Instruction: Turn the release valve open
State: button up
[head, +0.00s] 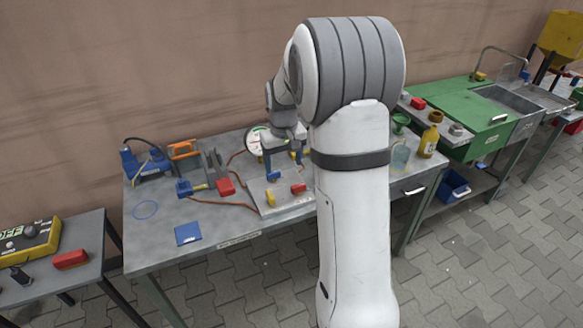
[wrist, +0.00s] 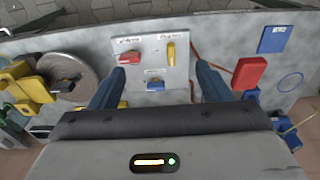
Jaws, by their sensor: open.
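A light grey valve plate (head: 287,204) lies on the grey bench and bears a blue handle (head: 273,176), a red handle (head: 298,189) and a yellow handle (head: 271,202). In the wrist view the plate (wrist: 150,64) shows the red handle (wrist: 129,57), the yellow handle (wrist: 171,53) and the blue handle (wrist: 155,84), each beside a small label. I cannot read which one is the release valve. My gripper (wrist: 158,84) is open and empty, pointing down above the plate, with its blue fingers on either side of the blue handle. It also shows in the head view (head: 282,156).
A round gauge (head: 254,141) stands behind the plate. A yellow bottle (head: 429,136) stands right. The bench's front left is fairly clear.

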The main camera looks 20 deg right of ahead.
jog(key=g+p, duration=0.1)
jog(key=p, duration=0.1)
send_over(299, 185)
notch_tip(299, 185, down, 11)
jog(key=shift+a+f, duration=0.15)
jog(key=shift+f, duration=0.35)
notch_tip(299, 185, down, 8)
jog(key=shift+r+p, duration=0.2)
jog(key=shift+p, duration=0.9)
jog(key=shift+c, duration=0.3)
